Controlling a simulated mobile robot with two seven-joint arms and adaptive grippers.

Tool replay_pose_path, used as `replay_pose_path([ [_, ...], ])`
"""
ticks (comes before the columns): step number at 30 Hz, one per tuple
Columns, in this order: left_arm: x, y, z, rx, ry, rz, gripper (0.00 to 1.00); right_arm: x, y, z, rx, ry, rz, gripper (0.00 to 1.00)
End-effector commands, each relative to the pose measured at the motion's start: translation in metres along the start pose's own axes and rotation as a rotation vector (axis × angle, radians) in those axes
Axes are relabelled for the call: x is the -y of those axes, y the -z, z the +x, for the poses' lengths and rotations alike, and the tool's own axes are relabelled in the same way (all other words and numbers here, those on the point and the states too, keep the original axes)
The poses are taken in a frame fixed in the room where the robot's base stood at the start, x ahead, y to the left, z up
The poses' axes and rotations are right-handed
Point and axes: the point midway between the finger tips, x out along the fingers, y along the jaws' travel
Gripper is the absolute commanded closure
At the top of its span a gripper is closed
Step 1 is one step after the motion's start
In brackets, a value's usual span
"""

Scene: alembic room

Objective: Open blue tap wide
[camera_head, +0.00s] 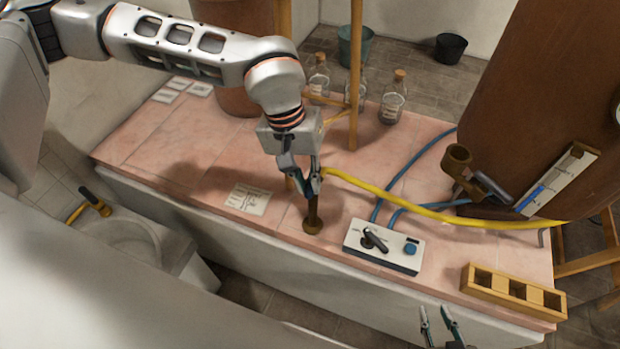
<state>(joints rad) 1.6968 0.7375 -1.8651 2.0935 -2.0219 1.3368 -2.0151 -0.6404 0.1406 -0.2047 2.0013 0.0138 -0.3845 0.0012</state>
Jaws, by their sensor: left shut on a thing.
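A white control box (384,245) on the pink bench carries a black lever (375,240) and a blue knob (411,248); blue hoses run behind it. My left gripper (308,183) points down, left of the box, shut on the upper part of an upright brown piece (313,215) with a round foot on the bench. The fingers hide its top. My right gripper (442,325) is open and empty at the bottom edge, in front of the bench.
A yellow hose (420,205) crosses from near my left gripper to the brown vessel (540,110), which has a brown spout (457,160). A wooden rack (513,291) stands at the bench's right end. Corked bottles (393,100) stand behind. A basin (125,235) is at left.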

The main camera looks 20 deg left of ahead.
Motion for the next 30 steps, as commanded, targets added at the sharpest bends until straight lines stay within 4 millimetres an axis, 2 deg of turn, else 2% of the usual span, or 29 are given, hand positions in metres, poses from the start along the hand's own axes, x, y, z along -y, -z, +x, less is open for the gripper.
replay_pose_path([
  [20,0.0024,0.0003,0.0001,0.011,0.001,0.055,1.0,-0.001,0.0025,0.0016,-0.004,-0.001,0.001,0.73],
  [21,0.0024,0.0003,0.0001,0.011,0.001,0.055,0.77,-0.001,0.0025,0.0016,-0.004,-0.001,0.001,0.73],
  [22,0.0024,0.0003,0.0001,0.011,0.001,0.055,0.7,-0.001,0.0025,0.0016,-0.004,-0.001,0.001,0.73],
  [30,0.0022,0.0004,-0.0001,0.011,0.0,0.055,0.7,-0.0014,0.0027,0.0014,-0.004,-0.002,0.0,0.73],
])
